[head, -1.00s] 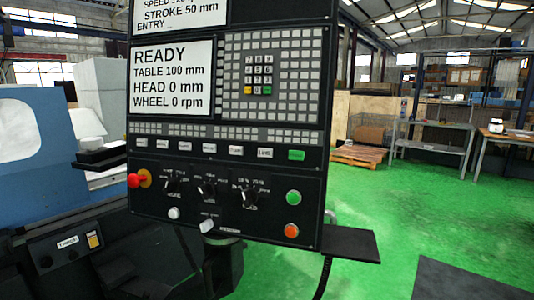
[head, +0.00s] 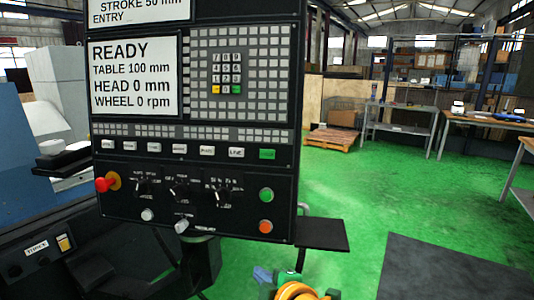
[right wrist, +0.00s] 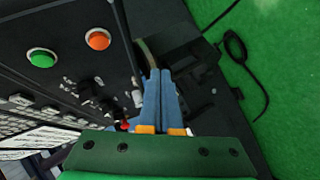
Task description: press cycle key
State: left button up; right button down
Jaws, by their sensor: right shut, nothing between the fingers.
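The control panel (head: 285,120) fills the left and middle of the head view. A row of several white keys ends at the right in a green key (head: 267,154). The key labels are too small to read surely, so I cannot tell which is the cycle key. My right gripper (head: 262,273) is low in the head view, below the panel and apart from the keys. Its blue fingers are shut and empty in the right wrist view (right wrist: 160,72), beside the panel's lower edge. My left gripper is not in view.
A round green button (head: 266,195) and an orange button (head: 265,226) sit near the panel's lower right. A red knob (head: 103,184) is at its left. A black shelf (head: 322,234) juts out at the lower right. Green floor lies open to the right.

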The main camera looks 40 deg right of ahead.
aim_at(269, 159)
notch_tip(269, 159, up, 24)
jog(key=w+d+n+t, duration=0.1)
jog(key=n+t, duration=0.6)
jog(key=n, duration=0.3)
jog(key=shift+r+y, duration=0.2)
jog(key=shift+y, duration=0.1)
jog(key=shift+w, duration=0.1)
jog(key=w+d, duration=0.2)
jog(key=w+d+f+p, duration=0.1)
jog(key=w+d, duration=0.2)
jog(key=shift+d, duration=0.15)
jog(key=shift+w+d+f, duration=0.35)
jog(key=shift+w+d, duration=0.1)
jog(key=shift+w, duration=0.05)
